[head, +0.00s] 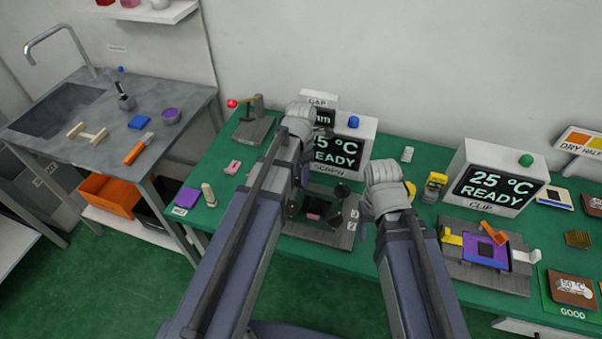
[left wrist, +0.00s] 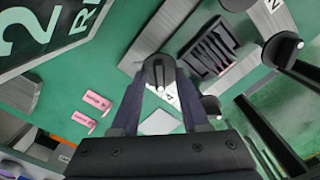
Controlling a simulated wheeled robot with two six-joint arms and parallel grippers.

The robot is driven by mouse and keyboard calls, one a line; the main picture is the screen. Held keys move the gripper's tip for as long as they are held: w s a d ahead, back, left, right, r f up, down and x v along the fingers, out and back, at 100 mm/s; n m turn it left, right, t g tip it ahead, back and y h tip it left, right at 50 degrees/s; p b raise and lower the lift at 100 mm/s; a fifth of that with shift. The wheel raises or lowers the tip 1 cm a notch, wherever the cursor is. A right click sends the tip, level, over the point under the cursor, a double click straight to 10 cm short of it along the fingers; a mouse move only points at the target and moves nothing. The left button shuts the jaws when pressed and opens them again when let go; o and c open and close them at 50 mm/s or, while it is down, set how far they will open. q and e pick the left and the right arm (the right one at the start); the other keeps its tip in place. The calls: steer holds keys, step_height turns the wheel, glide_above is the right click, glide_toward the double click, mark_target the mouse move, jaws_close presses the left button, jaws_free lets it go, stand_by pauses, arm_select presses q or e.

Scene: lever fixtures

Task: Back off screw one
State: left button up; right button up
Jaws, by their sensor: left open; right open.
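The screw fixture (head: 330,238) is a grey plate on the green bench in front of a display reading 25 °C READY. It carries dark round screw knobs and a dark central block, which shows slotted in the left wrist view (left wrist: 210,48). My left gripper (head: 298,187) points down over the fixture's left side. In the left wrist view its open fingers (left wrist: 160,92) stand either side of a black knob (left wrist: 160,70); contact cannot be told. A white tag beside this knob is partly hidden. Another knob (left wrist: 285,48) stands right. My right gripper (head: 363,220) is open beside the fixture's right side.
A clip fixture (head: 484,252) with a purple plate and its display (head: 490,185) stand right. A lever with a red ball (head: 233,103) stands at the back left. Pink pieces (head: 232,167) lie left of the screw fixture. A sink counter (head: 105,110) is far left.

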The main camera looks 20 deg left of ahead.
arm_select(q)
step_height(320, 180, up, 8)
steer(key=p, duration=0.8)
steer(key=shift+f, duration=0.1)
stand_by(0.3)
steer(key=s+d+m, duration=0.5)
steer(key=s+m, duration=0.2)
steer(key=m, duration=0.8)
steer(key=s+d+m+y, duration=0.1)
steer(key=s+d+m, duration=0.5)
steer(key=m, duration=0.9)
steer(key=shift+s+m, duration=0.3)
steer(key=shift+s, duration=0.2)
